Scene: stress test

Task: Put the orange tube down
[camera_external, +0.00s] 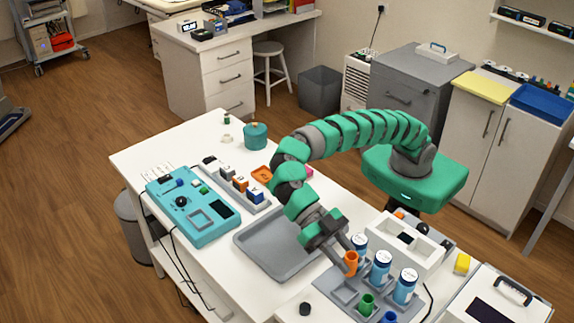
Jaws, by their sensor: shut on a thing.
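The orange tube (351,262) is upright between the fingertips of my gripper (346,258). My gripper is shut on it, over the back left part of a grey rack (345,294). I cannot tell whether the tube's lower end touches the rack. A green tube (366,304) and a blue tube (389,317) stand at the front of the rack. Several white and blue bottles (381,268) stand beside them at the right side of the rack.
A grey tray (262,258) lies left of my gripper. A teal console (193,211) and a row of small blocks (240,183) are farther left. A white divided box (404,240) stands behind the bottles. A small black cap (305,308) lies near the front table edge.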

